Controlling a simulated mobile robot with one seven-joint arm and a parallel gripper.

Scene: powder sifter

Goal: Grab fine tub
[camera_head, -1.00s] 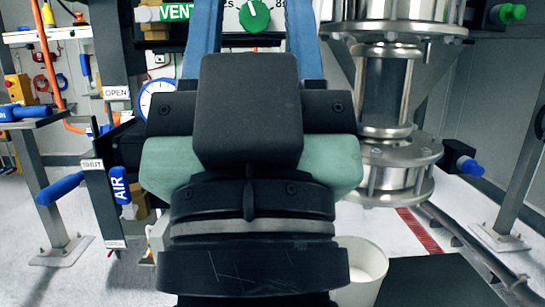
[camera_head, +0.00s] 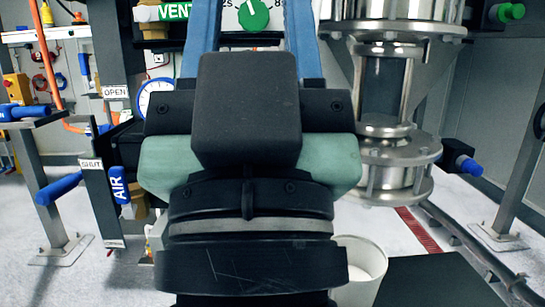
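A white round tub (camera_head: 348,293) stands low in the picture, just right of my wrist, which covers its left side. Its open top faces up, with pale material visible inside. No label shows, so I cannot tell for sure that it is the fine tub. My gripper (camera_head: 250,110) is seen from behind, a black and teal body in the middle of the view. Two blue bars rise above it to the top edge. Its fingertips are hidden or out of frame, so I see neither its opening nor anything held.
A steel and glass column (camera_head: 385,90) stands right of my gripper, above the tub. A dark flat surface (camera_head: 440,281) lies right of the tub. Blue-handled levers (camera_head: 60,188) and a post with OPEN and SHUT labels (camera_head: 102,190) stand at left.

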